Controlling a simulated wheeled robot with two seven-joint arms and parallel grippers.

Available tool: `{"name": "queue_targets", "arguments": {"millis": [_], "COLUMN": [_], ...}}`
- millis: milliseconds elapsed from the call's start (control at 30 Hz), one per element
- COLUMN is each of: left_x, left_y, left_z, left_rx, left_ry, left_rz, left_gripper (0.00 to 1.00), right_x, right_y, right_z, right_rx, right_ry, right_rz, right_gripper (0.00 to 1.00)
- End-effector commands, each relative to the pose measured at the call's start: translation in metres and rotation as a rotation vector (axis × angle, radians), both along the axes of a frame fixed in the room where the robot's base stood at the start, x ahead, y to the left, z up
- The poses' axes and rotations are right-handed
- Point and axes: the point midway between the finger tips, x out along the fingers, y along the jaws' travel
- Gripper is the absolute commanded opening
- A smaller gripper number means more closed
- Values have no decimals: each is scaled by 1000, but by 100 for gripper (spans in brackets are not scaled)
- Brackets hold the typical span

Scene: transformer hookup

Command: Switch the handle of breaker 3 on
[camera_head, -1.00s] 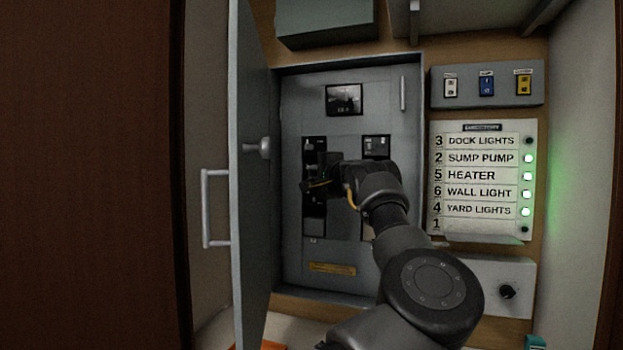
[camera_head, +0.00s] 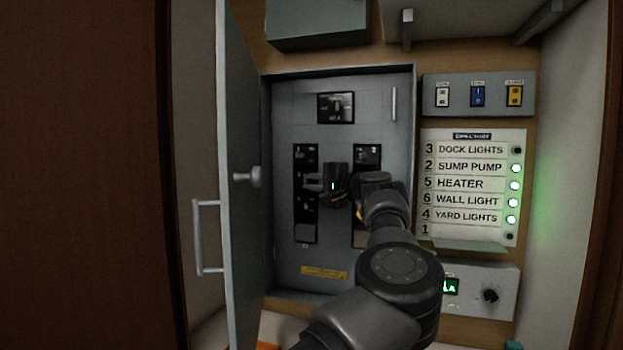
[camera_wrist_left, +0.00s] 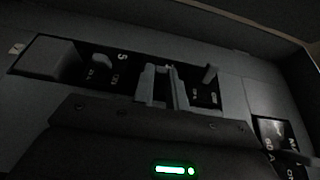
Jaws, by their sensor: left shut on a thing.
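The breaker panel (camera_head: 338,268) stands open with two columns of black breakers. My left gripper (camera_head: 312,186) is at the left breaker column (camera_head: 305,227), at about its middle. In the left wrist view the gripper (camera_wrist_left: 166,88) is shut on a small breaker handle between the breaker marked 5 (camera_wrist_left: 100,66) and another breaker handle (camera_wrist_left: 210,75). The gripped breaker's own number is hidden by the fingers; its place fits breaker 3. In the directory (camera_head: 472,188) the lamp for 3, DOCK LIGHTS (camera_head: 517,150), is dark. My right gripper is not in view.
The grey panel door (camera_head: 237,120) is swung open at the left, with a knob and a bar handle. Three switches (camera_head: 478,96) sit above the directory. A box with a black knob (camera_head: 491,296) and green display is below it. My left arm covers part of the right column.

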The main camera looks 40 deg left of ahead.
Motion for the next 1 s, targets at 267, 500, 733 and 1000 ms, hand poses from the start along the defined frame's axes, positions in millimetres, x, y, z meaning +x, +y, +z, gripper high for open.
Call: {"name": "queue_targets", "arguments": {"millis": [267, 500, 733, 1000], "left_x": [0, 0, 0, 0], "left_y": [0, 0, 0, -3], "left_z": [-2, -2, -1, -1], "left_rx": [-2, -2, -1, 0], "left_ry": [2, 2, 1, 0], "left_rz": [9, 9, 9, 7], "left_gripper": [0, 0, 36, 36], "right_x": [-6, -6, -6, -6], "right_y": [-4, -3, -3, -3], "right_z": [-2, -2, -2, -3], "right_rx": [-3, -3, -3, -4], "right_ry": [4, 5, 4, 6], "right_rz": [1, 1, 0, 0], "right_gripper": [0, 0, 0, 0]}}
